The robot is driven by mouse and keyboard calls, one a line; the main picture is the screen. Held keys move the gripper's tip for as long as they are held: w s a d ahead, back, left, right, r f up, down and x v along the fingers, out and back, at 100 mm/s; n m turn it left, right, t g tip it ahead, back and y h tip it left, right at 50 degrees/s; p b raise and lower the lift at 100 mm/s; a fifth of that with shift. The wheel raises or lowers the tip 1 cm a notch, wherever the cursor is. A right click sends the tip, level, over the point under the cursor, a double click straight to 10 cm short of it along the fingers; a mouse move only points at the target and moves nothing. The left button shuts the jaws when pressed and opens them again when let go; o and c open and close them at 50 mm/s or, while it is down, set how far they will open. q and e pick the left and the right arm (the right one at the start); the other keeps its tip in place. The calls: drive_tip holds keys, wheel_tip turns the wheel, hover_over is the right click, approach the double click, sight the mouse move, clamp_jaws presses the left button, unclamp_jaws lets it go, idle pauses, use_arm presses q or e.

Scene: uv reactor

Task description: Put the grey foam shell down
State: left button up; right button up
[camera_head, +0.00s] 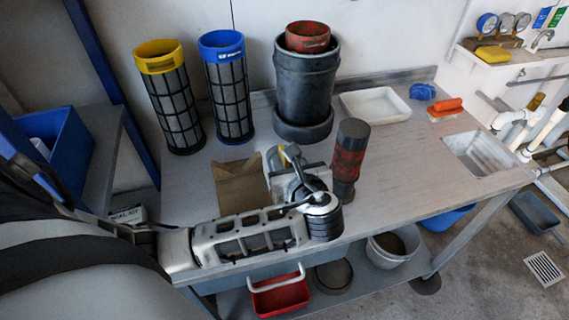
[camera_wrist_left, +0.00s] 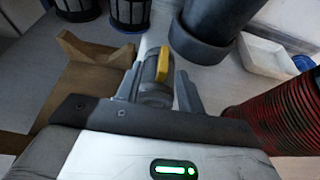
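My left gripper (camera_head: 290,168) is low over the middle of the table. Its two fingers also show in the left wrist view (camera_wrist_left: 158,88). Between them is a grey, ribbed, rounded piece (camera_wrist_left: 153,93) with a yellow bar (camera_wrist_left: 163,64). The fingers stand apart on either side of it, and I cannot tell whether they press on it. I cannot make out for certain whether this piece is the grey foam shell. The gripper and wrist hide part of it in the head view. My right gripper is not in view.
A brown cradle (camera_head: 240,186) lies left of the gripper. A red-and-black cylinder (camera_head: 348,160) stands close on the right. Behind are a dark bucket (camera_head: 305,85) and two mesh cartridges, yellow-topped (camera_head: 170,98) and blue-topped (camera_head: 228,90). A white tray (camera_head: 376,104) stands beyond.

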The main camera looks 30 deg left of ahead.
sight(284, 163)
use_arm(q)
drive_tip(key=shift+d+f+x, duration=0.1)
drive_tip(key=shift+f+x, duration=0.05)
drive_tip(key=shift+x, duration=1.65)
drive_tip(key=shift+d+f+x, duration=0.1)
drive_tip(key=shift+d+x, duration=0.05)
drive_tip(key=shift+x, duration=1.6)
drive_tip(key=shift+w, duration=0.1)
clamp_jaws()
